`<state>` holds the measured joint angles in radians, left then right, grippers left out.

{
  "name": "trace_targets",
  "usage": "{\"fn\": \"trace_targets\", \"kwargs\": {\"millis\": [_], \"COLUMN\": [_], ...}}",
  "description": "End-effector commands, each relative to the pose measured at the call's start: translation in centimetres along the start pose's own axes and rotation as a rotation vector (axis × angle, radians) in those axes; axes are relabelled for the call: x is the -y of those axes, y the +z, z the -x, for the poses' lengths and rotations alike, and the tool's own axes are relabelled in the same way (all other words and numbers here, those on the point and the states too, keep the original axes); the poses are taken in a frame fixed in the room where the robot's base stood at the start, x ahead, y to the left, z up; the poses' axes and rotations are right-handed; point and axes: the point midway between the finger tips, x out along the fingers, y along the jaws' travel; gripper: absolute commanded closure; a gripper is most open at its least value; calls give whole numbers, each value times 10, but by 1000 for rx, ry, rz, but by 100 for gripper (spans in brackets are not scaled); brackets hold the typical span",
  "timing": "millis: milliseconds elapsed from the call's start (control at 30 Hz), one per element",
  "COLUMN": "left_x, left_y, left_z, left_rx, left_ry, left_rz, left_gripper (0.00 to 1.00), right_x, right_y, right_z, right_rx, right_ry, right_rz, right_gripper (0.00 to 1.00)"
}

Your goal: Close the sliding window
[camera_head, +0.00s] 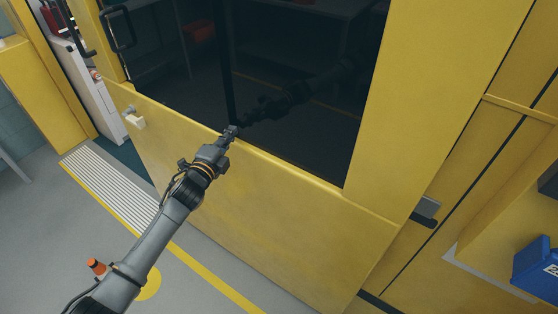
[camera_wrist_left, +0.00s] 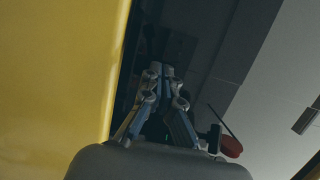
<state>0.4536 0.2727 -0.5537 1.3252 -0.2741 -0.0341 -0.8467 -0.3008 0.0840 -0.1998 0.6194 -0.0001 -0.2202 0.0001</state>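The sliding window (camera_head: 300,150) is a large dark pane area in a yellow panel in the head view. A thin black upright bar (camera_head: 226,70) divides it. The right part mirrors my arm; I cannot tell whether the left part is glass or an opening. My left gripper (camera_head: 232,131) is at the bar's foot, by the window's lower sill. In the left wrist view its fingers (camera_wrist_left: 161,72) come together at the tips and look shut. I cannot tell whether they touch the bar or the frame. My right gripper is not in view.
A black handle (camera_head: 119,28) is on the yellow frame at upper left. A small pale latch (camera_head: 134,119) sticks out below it. A ribbed step strip (camera_head: 112,190) lies on the grey floor at left. A blue box (camera_head: 537,268) is at lower right.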

Motion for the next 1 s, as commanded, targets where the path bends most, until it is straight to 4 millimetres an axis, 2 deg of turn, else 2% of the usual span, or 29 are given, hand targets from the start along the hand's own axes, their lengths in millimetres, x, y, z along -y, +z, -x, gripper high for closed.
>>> {"fn": "trace_targets", "kwargs": {"millis": [33, 100, 233, 400, 600, 1000], "left_x": [-2, -3, -3, -3, -3, -1], "left_y": [21, 41, 71, 99, 113, 117], "left_z": [-4, -9, -17, -24, -27, -28], "left_rx": [7, 8, 7, 7, 4, 6], "left_ry": [0, 2, 1, 3, 4, 3], "left_rz": [-9, -8, -5, -3, 0, 1], "left_gripper": [100, 100, 100, 100, 100, 100], "right_x": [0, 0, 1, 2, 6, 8], "right_y": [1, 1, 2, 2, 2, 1], "right_z": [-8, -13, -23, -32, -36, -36], "right_rx": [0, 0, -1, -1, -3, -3], "right_ry": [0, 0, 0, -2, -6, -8], "right_rz": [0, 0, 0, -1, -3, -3], "right_gripper": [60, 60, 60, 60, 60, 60]}}
